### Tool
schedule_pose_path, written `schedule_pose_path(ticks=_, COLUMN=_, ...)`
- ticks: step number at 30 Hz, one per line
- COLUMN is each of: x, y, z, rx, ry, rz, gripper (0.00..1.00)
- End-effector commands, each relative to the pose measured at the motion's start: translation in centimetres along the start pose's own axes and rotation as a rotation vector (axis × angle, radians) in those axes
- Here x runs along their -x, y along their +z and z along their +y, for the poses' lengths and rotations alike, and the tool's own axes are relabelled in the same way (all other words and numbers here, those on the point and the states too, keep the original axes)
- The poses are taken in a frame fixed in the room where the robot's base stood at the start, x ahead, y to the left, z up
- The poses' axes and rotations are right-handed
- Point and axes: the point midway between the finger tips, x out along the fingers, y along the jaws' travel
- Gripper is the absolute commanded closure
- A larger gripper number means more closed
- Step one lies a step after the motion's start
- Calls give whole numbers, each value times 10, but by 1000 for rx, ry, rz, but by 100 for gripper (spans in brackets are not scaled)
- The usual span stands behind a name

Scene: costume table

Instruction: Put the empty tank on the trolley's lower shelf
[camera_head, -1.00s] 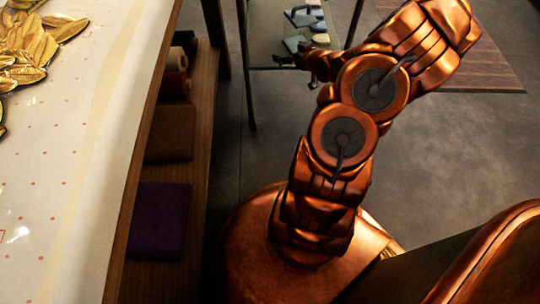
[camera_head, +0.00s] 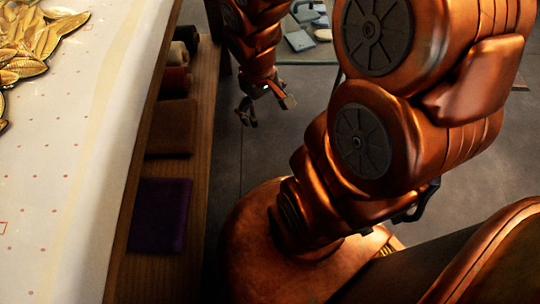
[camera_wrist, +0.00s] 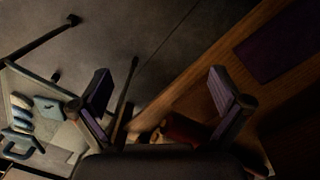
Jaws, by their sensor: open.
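My gripper (camera_head: 266,108) hangs open and empty beside the table's wooden lower side. A pale shelf that looks like part of the trolley (camera_wrist: 66,140) is at the lower left of the wrist view, and partly shows behind my arm in the head view (camera_head: 285,52). A blue-grey block (camera_wrist: 50,109) and a blue handled thing (camera_wrist: 22,146) rest on it. I cannot tell whether either is the empty tank. My gripper touches none of these.
The table (camera_head: 95,150) fills the left, with a gold leaf ornament (camera_head: 35,42) on top. Its wooden undershelf holds a purple cloth (camera_head: 160,215), a brown cloth (camera_head: 172,127) and rolls (camera_head: 178,82). The floor (camera_head: 290,140) beside the table is clear.

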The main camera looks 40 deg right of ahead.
Motion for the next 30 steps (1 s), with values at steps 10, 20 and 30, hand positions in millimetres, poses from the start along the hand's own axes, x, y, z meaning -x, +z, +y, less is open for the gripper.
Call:
schedule_pose_path(ticks=10, x=52, y=117, z=-79, rx=-20, ry=-56, rz=-253, gripper=0)
schedule_pose_path(ticks=20, x=61, y=142, z=-96, rx=-24, ry=-77, rz=-309, gripper=0)
schedule_pose_path(ticks=30, x=73, y=139, z=-95, rx=-25, ry=-75, rz=-301, gripper=0)
